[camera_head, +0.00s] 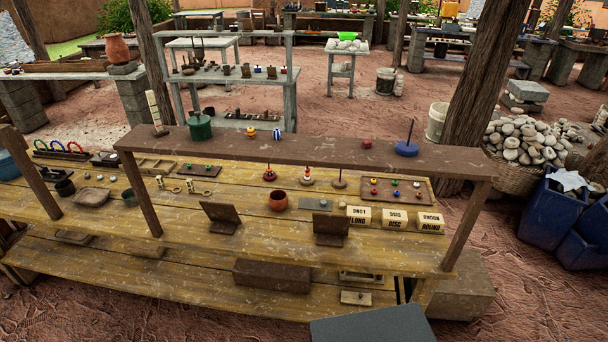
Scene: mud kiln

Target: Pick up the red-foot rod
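Several thin upright rods on round feet stand on the yellow wooden workbench (180,215) and its raised shelf. One short rod (269,173) on the bench has a dark reddish foot and looks most like the red-foot rod, though it is small here. To its right, a rod with red and white rings (307,176) stands on a brownish foot. Further right is a bare rod with a brown foot (340,181). A blue-foot rod (407,147) stands on the raised shelf. My gripper is not in view.
The raised brown shelf (300,150) spans above the bench's back, on posts. A reddish bowl (278,201), two dark stands (222,217) and labelled boxes (394,219) sit in front of the rods. A tray with coloured balls (397,190) lies to the right. Blue bins (550,215) stand far right.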

